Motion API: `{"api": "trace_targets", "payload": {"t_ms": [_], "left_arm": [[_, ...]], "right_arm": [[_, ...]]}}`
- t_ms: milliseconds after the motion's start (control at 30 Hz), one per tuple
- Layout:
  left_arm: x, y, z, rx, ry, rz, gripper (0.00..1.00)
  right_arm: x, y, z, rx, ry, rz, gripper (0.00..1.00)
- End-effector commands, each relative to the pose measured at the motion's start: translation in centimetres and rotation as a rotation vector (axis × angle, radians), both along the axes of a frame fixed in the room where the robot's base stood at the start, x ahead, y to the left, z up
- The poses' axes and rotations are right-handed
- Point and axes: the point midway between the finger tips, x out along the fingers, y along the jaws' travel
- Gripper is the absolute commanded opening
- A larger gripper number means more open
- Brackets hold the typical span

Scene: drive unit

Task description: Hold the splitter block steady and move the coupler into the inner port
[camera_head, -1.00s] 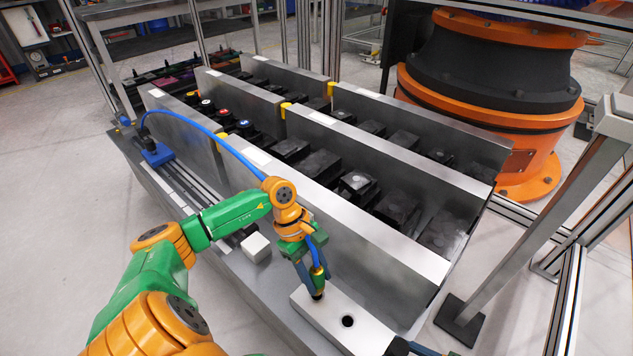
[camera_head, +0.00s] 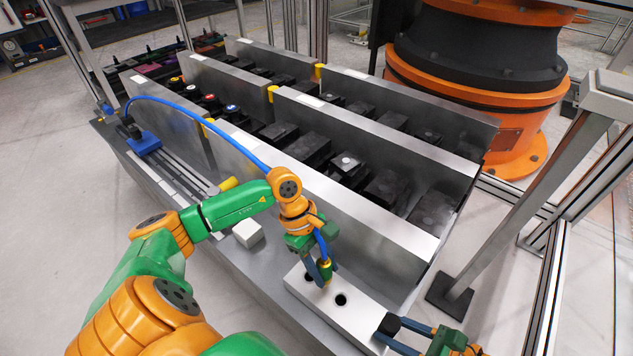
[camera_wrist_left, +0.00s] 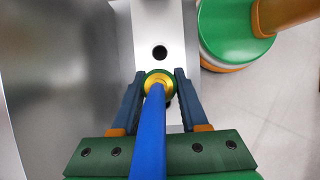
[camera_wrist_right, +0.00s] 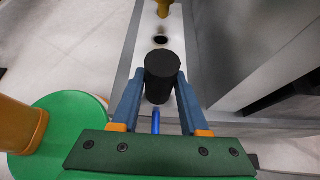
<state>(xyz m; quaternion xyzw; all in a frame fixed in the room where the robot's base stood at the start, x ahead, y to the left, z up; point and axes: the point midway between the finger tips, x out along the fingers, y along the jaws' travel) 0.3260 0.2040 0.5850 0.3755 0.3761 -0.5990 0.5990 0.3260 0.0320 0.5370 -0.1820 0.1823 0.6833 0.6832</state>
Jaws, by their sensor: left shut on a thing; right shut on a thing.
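The splitter block (camera_head: 362,318) is a pale metal bar with dark round ports, lying at the front end of the unit. My left gripper (camera_head: 324,272) is shut on the coupler (camera_wrist_left: 158,84), a yellow and green collar on a blue hose. The coupler is above the block, beside an open port (camera_head: 341,300), which shows clear in the left wrist view (camera_wrist_left: 160,52). Another dark spot is partly hidden beneath the coupler. My right gripper (camera_head: 392,332) is shut on a black cylinder (camera_wrist_right: 162,72) at the block's near end.
Tall metal divider plates (camera_head: 320,190) with rows of black modules stand just behind the block. The blue hose (camera_head: 190,103) arches left to a blue connector (camera_head: 146,143). A small white block (camera_head: 248,232) lies left of the splitter block. A metal post (camera_head: 530,200) stands at the right.

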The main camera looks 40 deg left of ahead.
Motion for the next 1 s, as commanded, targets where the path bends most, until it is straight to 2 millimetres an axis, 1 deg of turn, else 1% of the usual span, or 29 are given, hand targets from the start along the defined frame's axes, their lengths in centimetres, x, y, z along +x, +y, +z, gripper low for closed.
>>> {"api": "trace_targets", "payload": {"t_ms": [600,767,1000], "left_arm": [[0.0,-4.4,0.0,-0.002,-0.001,-0.002,0.0],[0.0,-5.0,0.0,-0.001,0.0,-0.001,0.0],[0.0,-5.0,0.0,0.0,0.0,-0.001,0.0]], "right_arm": [[0.0,0.0,0.0,0.001,0.001,0.0,0.0],[0.0,0.0,0.0,0.0,0.001,0.0,0.0],[0.0,0.0,0.0,0.0,0.001,0.0,0.0]]}}
